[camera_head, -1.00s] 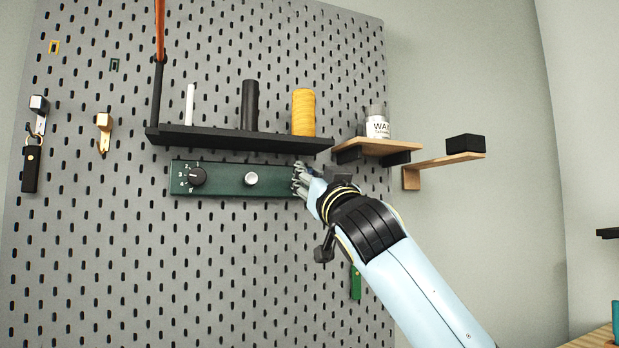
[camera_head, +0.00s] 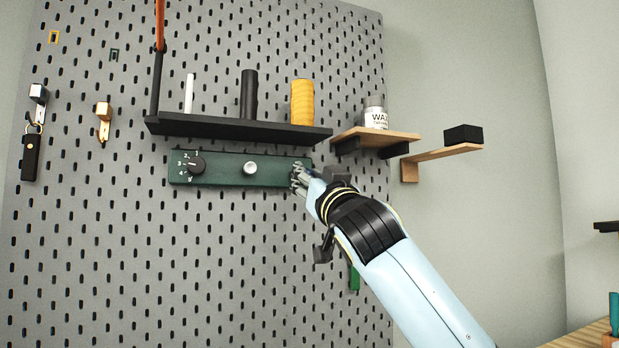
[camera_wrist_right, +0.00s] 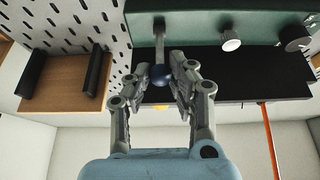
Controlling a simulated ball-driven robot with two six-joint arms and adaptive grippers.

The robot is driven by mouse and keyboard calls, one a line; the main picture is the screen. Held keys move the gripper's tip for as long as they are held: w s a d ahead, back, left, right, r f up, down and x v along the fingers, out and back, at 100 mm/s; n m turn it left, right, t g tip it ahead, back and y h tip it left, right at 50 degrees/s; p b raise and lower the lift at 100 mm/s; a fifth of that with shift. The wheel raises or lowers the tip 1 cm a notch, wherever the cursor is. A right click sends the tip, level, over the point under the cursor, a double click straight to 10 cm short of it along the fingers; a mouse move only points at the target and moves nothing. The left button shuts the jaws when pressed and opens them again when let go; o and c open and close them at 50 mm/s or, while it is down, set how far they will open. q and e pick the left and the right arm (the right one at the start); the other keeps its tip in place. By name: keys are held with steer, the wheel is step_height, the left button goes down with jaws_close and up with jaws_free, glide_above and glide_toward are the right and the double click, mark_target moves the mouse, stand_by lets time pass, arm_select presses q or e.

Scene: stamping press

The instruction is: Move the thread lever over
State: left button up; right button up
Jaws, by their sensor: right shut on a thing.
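The thread lever shows in the right wrist view as a grey stem (camera_wrist_right: 159,38) ending in a dark blue ball (camera_wrist_right: 159,75), at the end of the green panel (camera_wrist_right: 200,20). My right gripper (camera_wrist_right: 166,70) is shut on the lever at its ball end. In the head view the right gripper (camera_head: 299,177) is at the right end of the green panel (camera_head: 220,169), and its fingers hide the lever. My left gripper is not in view.
A black shelf (camera_head: 230,129) with a white, a black and a yellow cylinder is just above the panel. A dark numbered dial (camera_head: 196,166) and a silver knob (camera_head: 250,168) sit left of the gripper. A wooden shelf (camera_head: 385,138) holds a wax jar (camera_head: 375,118).

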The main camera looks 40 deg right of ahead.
steer(key=shift+f, duration=0.15)
steer(key=shift+w+f+b, duration=0.15)
steer(key=shift+f+b, duration=0.65)
steer(key=shift+b, duration=0.1)
steer(key=shift+w+d+f, duration=0.1)
steer(key=shift+w+f+b, duration=0.2)
steer(key=shift+f+b, duration=0.35)
steer(key=shift+b, duration=0.05)
steer(key=o, duration=0.9)
steer(key=shift+r, duration=0.1)
steer(key=shift+o, duration=0.3)
